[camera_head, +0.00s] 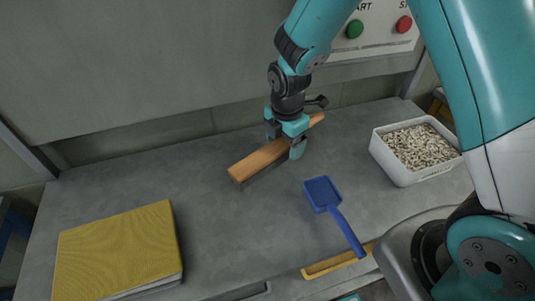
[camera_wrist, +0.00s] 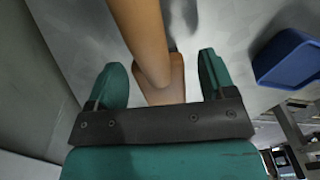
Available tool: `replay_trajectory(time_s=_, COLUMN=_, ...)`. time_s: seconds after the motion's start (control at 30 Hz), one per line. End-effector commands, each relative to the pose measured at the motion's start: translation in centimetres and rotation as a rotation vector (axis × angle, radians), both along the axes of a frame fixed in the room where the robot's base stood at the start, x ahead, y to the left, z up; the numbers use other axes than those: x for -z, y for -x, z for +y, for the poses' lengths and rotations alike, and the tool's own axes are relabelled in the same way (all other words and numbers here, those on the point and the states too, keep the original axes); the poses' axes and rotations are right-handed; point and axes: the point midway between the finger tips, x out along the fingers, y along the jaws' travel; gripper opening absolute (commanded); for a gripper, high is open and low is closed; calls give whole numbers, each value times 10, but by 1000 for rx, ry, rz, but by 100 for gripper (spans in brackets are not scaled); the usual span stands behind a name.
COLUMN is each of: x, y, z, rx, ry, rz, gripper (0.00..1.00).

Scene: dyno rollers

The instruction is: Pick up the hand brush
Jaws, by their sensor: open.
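The hand brush (camera_head: 260,159) lies on the grey worktop, a long orange-brown wooden piece set slantwise. Its bristles are not clearly visible. My gripper (camera_head: 287,146) is down over its far right part and covers some of it. In the wrist view, my gripper (camera_wrist: 164,82) has its two green fingers apart. The brush (camera_wrist: 145,40) runs between them, with space to either finger.
A blue scoop (camera_head: 322,193) lies right of the brush. A white tub (camera_head: 397,172) of pale pellets stands at the right. A yellow book (camera_head: 118,247) lies front left. A wall panel with green (camera_head: 354,29) and red (camera_head: 404,24) buttons is behind.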

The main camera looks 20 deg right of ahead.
Motion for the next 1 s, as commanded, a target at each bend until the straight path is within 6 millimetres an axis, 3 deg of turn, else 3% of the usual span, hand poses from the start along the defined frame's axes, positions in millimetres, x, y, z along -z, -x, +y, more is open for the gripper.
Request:
replay_trajectory(time_s=0.13, x=16, y=0, z=0, rx=1, ry=0, rz=1, gripper=77)
replay_trajectory(time_s=0.37, x=19, y=0, z=0, rx=1, ry=0, rz=-1, gripper=77)
replay_trajectory(time_s=0.4, x=19, y=0, z=0, rx=1, ry=0, rz=-1, gripper=74)
replay_trajectory(time_s=0.63, x=19, y=0, z=0, rx=2, ry=0, rz=-1, gripper=21)
replay_trajectory(time_s=0.7, x=18, y=0, z=0, rx=2, ry=-1, rz=-2, gripper=13)
replay_trajectory(time_s=1.0, x=15, y=0, z=1, rx=0, ry=-1, rz=-2, gripper=13)
